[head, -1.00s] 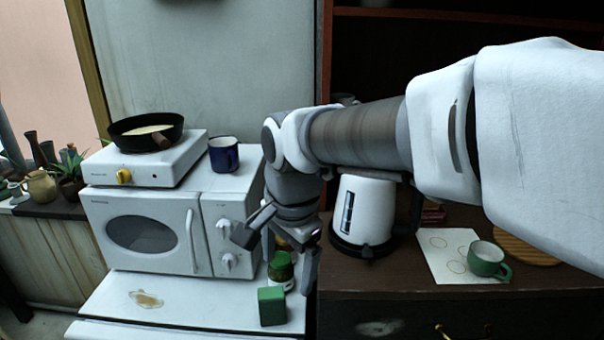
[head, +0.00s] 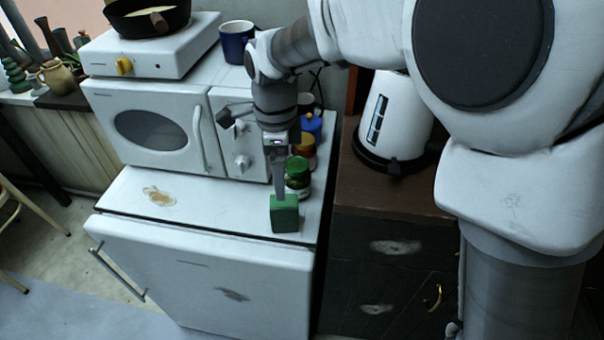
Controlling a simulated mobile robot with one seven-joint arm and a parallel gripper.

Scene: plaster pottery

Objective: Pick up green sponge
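The green sponge (head: 285,214) stands upright as a small block near the front right of the white fridge top (head: 225,205). My gripper (head: 281,190) points down right at the sponge, and a grey finger overlaps the sponge's upper edge in the picture. The gripper is seen nearly edge-on, so the gap between its fingers and any contact with the sponge cannot be told.
A jar with a green lid (head: 298,178) stands close behind the sponge, with an orange-brown jar (head: 303,150) and a blue item (head: 311,124) further back. The microwave (head: 150,130) stands behind to the left. A white kettle (head: 397,120) stands on the dark cabinet at right. The fridge top's front left is clear apart from a stain.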

